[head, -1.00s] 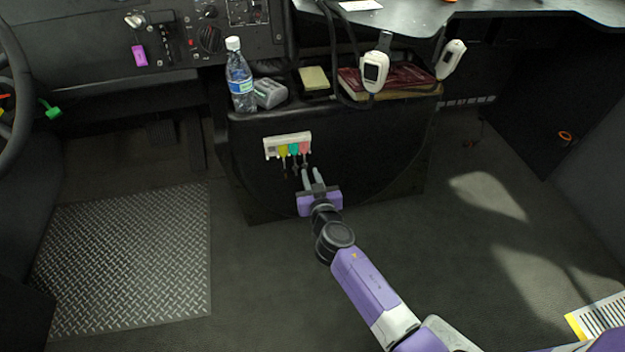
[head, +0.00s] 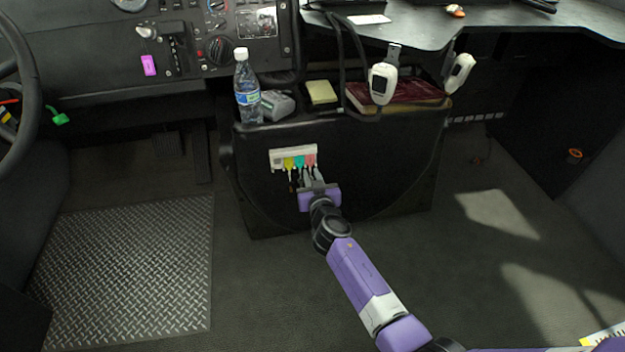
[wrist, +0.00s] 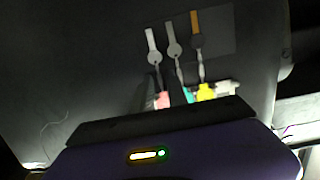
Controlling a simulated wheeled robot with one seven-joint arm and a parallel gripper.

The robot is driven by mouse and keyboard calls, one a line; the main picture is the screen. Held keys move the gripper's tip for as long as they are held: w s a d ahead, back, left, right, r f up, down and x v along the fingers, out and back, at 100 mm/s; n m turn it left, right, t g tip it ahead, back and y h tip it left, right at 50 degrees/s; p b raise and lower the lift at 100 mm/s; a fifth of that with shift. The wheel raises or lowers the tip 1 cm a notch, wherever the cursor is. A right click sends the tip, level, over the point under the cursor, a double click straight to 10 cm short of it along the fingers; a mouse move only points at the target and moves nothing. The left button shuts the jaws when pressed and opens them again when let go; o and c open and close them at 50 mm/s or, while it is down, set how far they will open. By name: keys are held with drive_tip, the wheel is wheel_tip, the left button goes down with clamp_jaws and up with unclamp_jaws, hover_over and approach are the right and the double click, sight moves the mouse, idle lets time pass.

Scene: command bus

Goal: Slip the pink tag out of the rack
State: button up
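The white rack (head: 278,160) is fixed to the front of the dark console and holds a yellow tag (head: 289,163), a teal tag (head: 299,160) and the pink tag (head: 311,160) at its right end. Keys hang below the tags. In the wrist view the order is flipped, with the pink tag (wrist: 163,99) on the left, then the teal tag (wrist: 188,96) and yellow tag (wrist: 205,92). My gripper (head: 311,173) is just below the pink tag, its fingers apart. The wrist view shows a grey finger beside the pink tag; my gripper's body hides the rest. I cannot tell whether they touch.
On the console above stand a water bottle (head: 246,90), a grey device (head: 277,105), a yellow notepad (head: 321,93) and a red book (head: 405,92). White handsets (head: 383,82) hang in front on cables. The floor (head: 265,285) around my arm is clear.

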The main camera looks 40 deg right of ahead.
drive_tip(key=shift+c, duration=0.5)
clamp_jaws()
drive_tip(key=shift+s+a+r, duration=0.1)
drive_tip(key=shift+s+a, duration=0.05)
drive_tip(key=shift+s, duration=0.1)
drive_tip(key=shift+s+a, duration=0.2)
drive_tip(key=shift+s, duration=0.1)
drive_tip(key=shift+s+a, duration=0.35)
drive_tip(key=shift+s, duration=0.1)
idle(0.5)
drive_tip(key=shift+f+b+v, duration=0.2)
drive_tip(key=shift+v, duration=0.75)
drive_tip(key=shift+f+b+v, duration=0.2)
drive_tip(key=shift+b+v, duration=0.05)
drive_tip(key=shift+v, duration=0.75)
drive_tip(key=shift+f+b+v, duration=0.2)
drive_tip(key=shift+v, duration=0.75)
drive_tip(key=shift+s, duration=0.1)
